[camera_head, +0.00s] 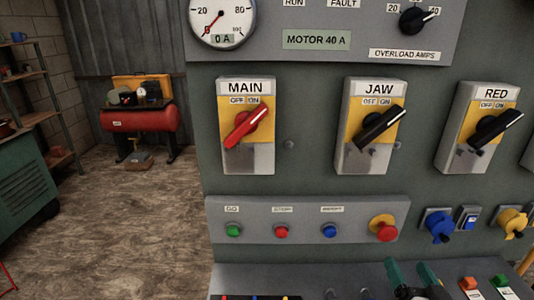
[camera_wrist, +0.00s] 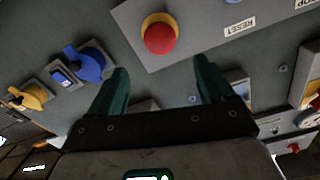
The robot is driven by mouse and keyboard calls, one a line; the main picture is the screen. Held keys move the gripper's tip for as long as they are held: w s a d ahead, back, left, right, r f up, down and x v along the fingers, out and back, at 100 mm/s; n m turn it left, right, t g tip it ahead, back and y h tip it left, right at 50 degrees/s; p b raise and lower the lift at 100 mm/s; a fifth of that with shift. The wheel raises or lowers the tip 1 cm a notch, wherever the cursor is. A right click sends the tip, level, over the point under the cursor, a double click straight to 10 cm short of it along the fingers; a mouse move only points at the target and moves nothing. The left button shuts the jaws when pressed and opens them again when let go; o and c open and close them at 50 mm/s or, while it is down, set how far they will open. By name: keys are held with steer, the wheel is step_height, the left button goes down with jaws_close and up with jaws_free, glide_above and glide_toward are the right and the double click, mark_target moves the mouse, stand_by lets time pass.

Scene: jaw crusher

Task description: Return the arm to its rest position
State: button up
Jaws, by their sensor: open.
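My gripper (camera_head: 411,274) shows at the bottom of the head view, in front of the lower part of the control panel (camera_head: 300,175). Its two green fingers stand apart with nothing between them. In the wrist view my gripper (camera_wrist: 160,78) is also open and empty, facing the panel below the red emergency button (camera_wrist: 159,36). The fingers look clear of the button. Most of the arm is out of view.
MAIN (camera_head: 247,127), JAW (camera_head: 378,126) and RED (camera_head: 494,130) switches stick out above a button strip (camera_head: 300,217). Blue (camera_head: 438,226) and yellow (camera_head: 512,221) plugs project at right. A red compressor (camera_head: 140,119) stands behind open floor (camera_head: 120,210) at left.

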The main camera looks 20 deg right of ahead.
steer(key=s+a+f+n+g+y, duration=0.45)
steer(key=s+a+f+g, duration=0.3)
steer(key=a+f, duration=0.45)
steer(key=s+a+f+g, duration=0.1)
steer(key=s+g, duration=0.3)
steer(key=s, duration=0.4)
steer(key=s+a+f+n+g, duration=0.1)
steer(key=s+f+g, duration=0.3)
steer(key=s, duration=0.4)
steer(key=shift+g, duration=0.45)
steer(key=shift+w+a, duration=0.1)
stand_by(0.9)
